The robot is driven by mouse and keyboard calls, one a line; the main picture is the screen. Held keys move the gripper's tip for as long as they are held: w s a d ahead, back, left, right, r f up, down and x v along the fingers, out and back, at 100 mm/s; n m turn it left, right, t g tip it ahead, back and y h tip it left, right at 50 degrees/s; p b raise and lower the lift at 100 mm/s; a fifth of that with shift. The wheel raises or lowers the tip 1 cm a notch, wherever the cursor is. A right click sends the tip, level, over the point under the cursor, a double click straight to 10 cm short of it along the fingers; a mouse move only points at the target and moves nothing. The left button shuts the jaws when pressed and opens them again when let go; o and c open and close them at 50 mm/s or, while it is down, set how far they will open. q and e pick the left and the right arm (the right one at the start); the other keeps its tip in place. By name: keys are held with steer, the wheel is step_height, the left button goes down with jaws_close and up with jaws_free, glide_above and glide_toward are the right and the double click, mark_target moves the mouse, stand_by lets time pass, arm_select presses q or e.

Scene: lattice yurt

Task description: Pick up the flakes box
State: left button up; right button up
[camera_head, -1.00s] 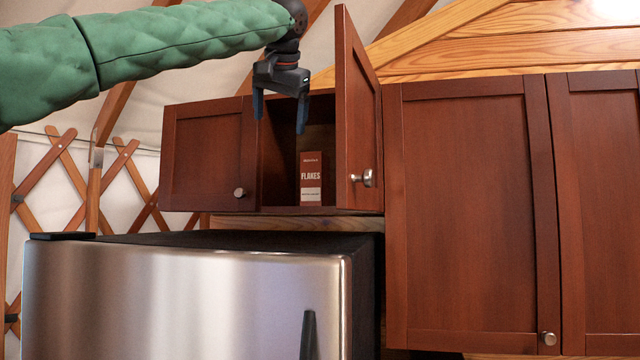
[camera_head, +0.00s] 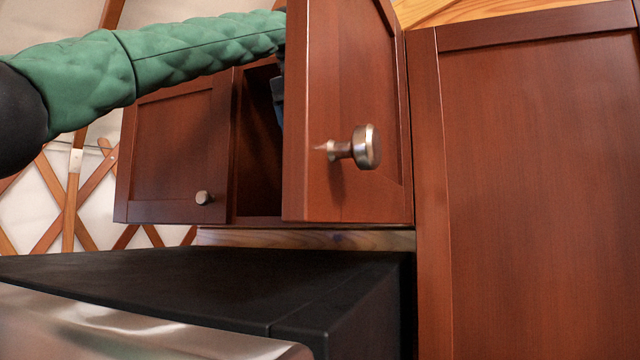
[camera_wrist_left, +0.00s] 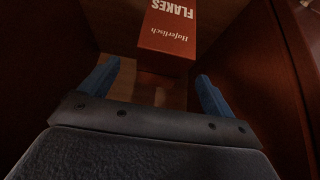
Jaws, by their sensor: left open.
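The flakes box (camera_wrist_left: 168,32), red-brown with white lettering, shows in the left wrist view at the top middle, inside the dim cupboard. My left gripper (camera_wrist_left: 158,88) is open, with one blue finger towards each side of the box's near end. The box lies ahead of the fingertips, and I see no contact. In the head view the open cupboard door (camera_head: 345,110) hides the box and nearly all of my left gripper. A small part of the gripper (camera_head: 278,95) shows at the door's left edge. My right gripper is not in view.
The open door with its round knob (camera_head: 366,147) stands close to the right of my left arm. A closed cupboard door (camera_head: 175,150) is on the left. The fridge's dark top (camera_head: 200,285) lies below. A tall cabinet (camera_head: 540,190) fills the right.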

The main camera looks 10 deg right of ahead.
arm_select(q)
steer(key=shift+w+d+f, duration=0.15)
steer(key=shift+f, duration=0.35)
steer(key=shift+w+f+p, duration=0.1)
steer(key=shift+f+p, duration=0.1)
steer(key=shift+p, duration=0.2)
steer(key=p+x, duration=0.2)
steer(key=x, duration=0.1)
steer(key=shift+w+d+f+p, duration=0.15)
steer(key=shift+w+p, duration=0.15)
steer(key=shift+w, duration=0.15)
steer(key=shift+w+d+f, duration=0.1)
steer(key=shift+w+f, duration=0.1)
steer(key=shift+f, duration=0.6)
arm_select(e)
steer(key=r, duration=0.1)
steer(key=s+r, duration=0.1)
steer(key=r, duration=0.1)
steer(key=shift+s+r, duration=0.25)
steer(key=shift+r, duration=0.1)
arm_select(q)
steer(key=c, duration=1.6)
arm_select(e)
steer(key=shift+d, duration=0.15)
arm_select(q)
steer(key=shift+r, duration=0.15)
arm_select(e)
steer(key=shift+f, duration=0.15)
